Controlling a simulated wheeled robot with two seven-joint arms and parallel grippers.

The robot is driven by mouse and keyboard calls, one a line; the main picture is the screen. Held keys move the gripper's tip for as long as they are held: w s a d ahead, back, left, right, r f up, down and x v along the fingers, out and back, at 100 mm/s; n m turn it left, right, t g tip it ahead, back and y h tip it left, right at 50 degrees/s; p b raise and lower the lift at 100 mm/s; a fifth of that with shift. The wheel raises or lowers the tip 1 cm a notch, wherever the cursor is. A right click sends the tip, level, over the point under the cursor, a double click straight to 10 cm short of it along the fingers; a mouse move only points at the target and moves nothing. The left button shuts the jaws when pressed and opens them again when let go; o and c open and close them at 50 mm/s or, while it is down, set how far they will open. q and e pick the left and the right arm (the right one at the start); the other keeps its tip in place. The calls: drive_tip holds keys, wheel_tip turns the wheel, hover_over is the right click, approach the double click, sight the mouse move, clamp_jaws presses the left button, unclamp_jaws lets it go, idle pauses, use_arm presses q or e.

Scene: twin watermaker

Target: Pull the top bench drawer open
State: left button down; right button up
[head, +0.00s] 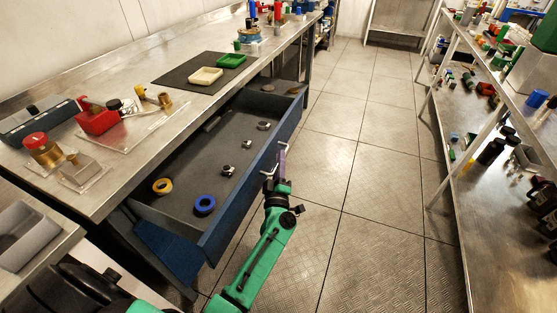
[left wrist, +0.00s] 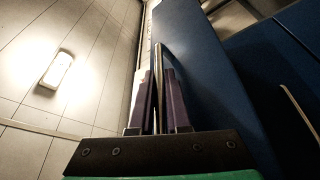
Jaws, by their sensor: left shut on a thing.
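The top bench drawer (head: 237,208) is blue with a grey floor and stands far out from under the steel bench (head: 115,188). Its inside is in plain view. My left gripper (head: 279,168) is at the outer face of the drawer front, shut on the metal bar handle (head: 281,150). In the left wrist view, the two dark fingers (left wrist: 160,95) stand on either side of the handle (left wrist: 160,58), next to the blue front (left wrist: 205,75). My right gripper is not in view.
The drawer holds a yellow ring (head: 162,186), a blue ring (head: 204,205) and several small metal parts. A dark mat (head: 178,75) lies on the bench. Tiled floor (head: 372,200) is clear between the bench and the loaded shelf rack (head: 480,205) on the right.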

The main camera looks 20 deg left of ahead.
use_arm(q)
drive_tip(key=c, duration=0.9)
unclamp_jaws()
drive_tip(key=b+v, duration=0.1)
drive_tip(key=v, duration=1.3)
drive_tip(key=shift+s, duration=0.25)
